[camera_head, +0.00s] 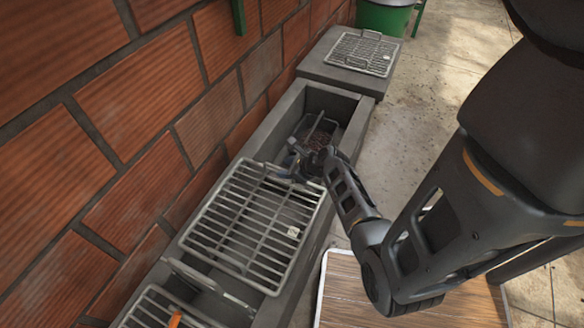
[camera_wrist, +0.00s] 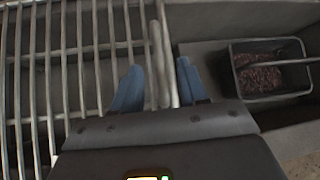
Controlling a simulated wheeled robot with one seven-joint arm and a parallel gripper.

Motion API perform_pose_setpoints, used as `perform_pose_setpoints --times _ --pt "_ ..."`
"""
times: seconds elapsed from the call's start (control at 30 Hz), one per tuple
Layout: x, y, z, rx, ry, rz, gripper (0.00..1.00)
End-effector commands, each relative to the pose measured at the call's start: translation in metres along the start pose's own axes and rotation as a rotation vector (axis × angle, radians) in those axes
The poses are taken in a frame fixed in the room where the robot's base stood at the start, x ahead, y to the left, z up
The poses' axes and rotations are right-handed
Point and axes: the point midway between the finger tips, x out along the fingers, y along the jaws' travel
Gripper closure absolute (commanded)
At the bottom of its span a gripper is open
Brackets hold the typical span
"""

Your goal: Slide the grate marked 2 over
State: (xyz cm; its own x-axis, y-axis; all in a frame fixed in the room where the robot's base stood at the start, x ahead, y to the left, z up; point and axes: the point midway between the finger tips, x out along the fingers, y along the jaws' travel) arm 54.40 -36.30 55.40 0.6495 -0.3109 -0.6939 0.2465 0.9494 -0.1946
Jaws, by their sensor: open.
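A metal bar grate (camera_head: 262,215) lies across the grey trough in the head view, with a small pale tag (camera_head: 293,232) whose mark is too small to read. In the wrist view, the grate (camera_wrist: 66,70) fills the left side. My gripper (camera_head: 290,166) is at the grate's far end, beside the open part of the trough. In the wrist view, my gripper (camera_wrist: 158,80) is open, its blue fingers on either side of the grate's end bars (camera_wrist: 160,55). I cannot tell whether either finger touches them.
Another grate (camera_head: 361,53) lies at the far end. A further grate (camera_head: 155,310) with an orange item is nearest. A brick wall (camera_head: 135,110) borders the left; a wood-topped surface (camera_head: 355,300) stands right.

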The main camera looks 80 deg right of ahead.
Motion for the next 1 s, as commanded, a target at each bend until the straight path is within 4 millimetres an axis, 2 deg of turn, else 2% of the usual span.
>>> perform_pose_setpoints --times 0.1,0.3,0.73,1.0 --pt "0.020 0.000 -0.001 0.000 0.000 0.000 0.57" --pt "0.042 0.000 -0.001 0.000 -0.001 0.000 0.57" --pt "0.048 0.000 0.000 0.000 0.000 -0.001 0.57" --pt "0.048 0.000 0.000 0.000 0.001 -0.001 0.83"
